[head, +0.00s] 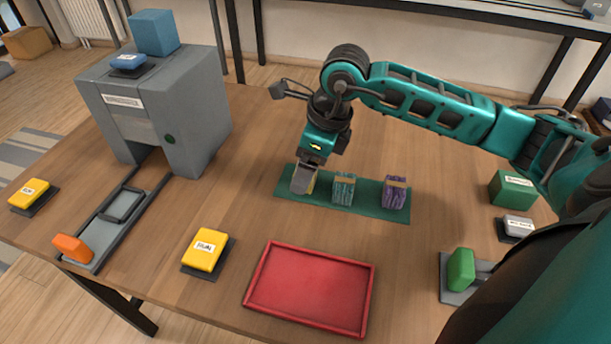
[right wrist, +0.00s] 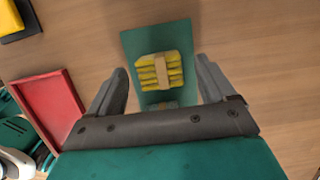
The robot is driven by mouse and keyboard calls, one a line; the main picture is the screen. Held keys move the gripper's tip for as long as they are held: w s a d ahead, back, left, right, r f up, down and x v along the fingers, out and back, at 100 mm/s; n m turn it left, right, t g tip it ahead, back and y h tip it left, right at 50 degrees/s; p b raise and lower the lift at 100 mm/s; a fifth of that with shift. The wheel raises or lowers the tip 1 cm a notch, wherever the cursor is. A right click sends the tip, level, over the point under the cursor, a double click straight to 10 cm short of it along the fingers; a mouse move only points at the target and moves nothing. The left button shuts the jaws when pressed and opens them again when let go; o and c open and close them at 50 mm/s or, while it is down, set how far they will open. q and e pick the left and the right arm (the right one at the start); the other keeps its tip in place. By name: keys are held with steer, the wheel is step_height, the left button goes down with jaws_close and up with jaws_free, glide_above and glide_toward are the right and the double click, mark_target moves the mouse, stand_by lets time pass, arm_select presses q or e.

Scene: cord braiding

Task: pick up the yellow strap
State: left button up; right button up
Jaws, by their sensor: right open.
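The yellow strap (right wrist: 160,71) is a folded bundle with a tan band around it, lying on the green mat (right wrist: 140,42). In the head view only a sliver of the yellow strap (head: 311,184) shows beside my right gripper (head: 301,180), which hides the rest. My right gripper is open above it. In the right wrist view its two fingers (right wrist: 162,88) stand left and right of the strap, apart from it. A teal strap (head: 343,189) and a purple strap (head: 396,192) lie to the right on the same mat. My left gripper is not in view.
A red tray (head: 312,289) lies empty in front of the mat. A grey machine (head: 170,105) stands at the left, with a rail and orange handle (head: 72,248). Yellow buttons (head: 205,249) (head: 30,193) and a green lever (head: 461,269) are on the table.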

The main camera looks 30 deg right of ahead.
steer(key=shift+c, duration=0.5)
steer(key=c, duration=1)
steer(key=shift+c, duration=0.2)
steer(key=shift+r, duration=0.15)
